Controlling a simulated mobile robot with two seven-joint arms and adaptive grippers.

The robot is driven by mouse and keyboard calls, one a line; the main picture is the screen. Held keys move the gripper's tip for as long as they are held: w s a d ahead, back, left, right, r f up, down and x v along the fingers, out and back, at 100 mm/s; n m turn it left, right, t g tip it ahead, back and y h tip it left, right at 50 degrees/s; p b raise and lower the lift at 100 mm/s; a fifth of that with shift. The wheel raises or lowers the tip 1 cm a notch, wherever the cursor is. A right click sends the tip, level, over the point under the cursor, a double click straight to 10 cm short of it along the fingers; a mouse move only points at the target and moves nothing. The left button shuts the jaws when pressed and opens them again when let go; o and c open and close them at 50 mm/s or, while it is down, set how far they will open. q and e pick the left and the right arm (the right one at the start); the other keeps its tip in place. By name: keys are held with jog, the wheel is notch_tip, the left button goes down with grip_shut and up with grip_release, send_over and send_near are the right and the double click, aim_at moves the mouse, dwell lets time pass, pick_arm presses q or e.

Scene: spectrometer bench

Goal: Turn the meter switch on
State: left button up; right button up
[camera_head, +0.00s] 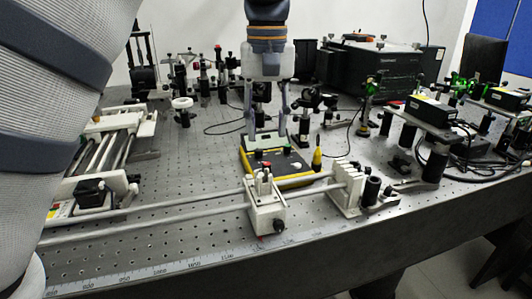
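The meter (290,164) is a low box with a yellow rim and a dark top, on the perforated optical bench near the middle of the camera_head view. A light panel stands at its back, and small knobs, one reddish, show on its top. Which one is the switch is too small to tell. My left gripper (267,138) points down over the back of the meter, its two fingers apart with nothing seen between them. The fingertips are close to the panel; I cannot tell whether they touch it. My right gripper is not in view.
A white rail mount (264,205) with rods stands in front of the meter. A yellow pointed object (317,159) stands at its right. A large black instrument (370,72) is behind, and optics with cables (430,125) crowd the right.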

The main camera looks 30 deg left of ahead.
aim_at(267, 164)
pick_arm(q)
notch_tip(267, 164, down, 8)
jog(key=shift+w+a+r, duration=0.1)
jog(key=shift+w, duration=0.05)
grip_shut()
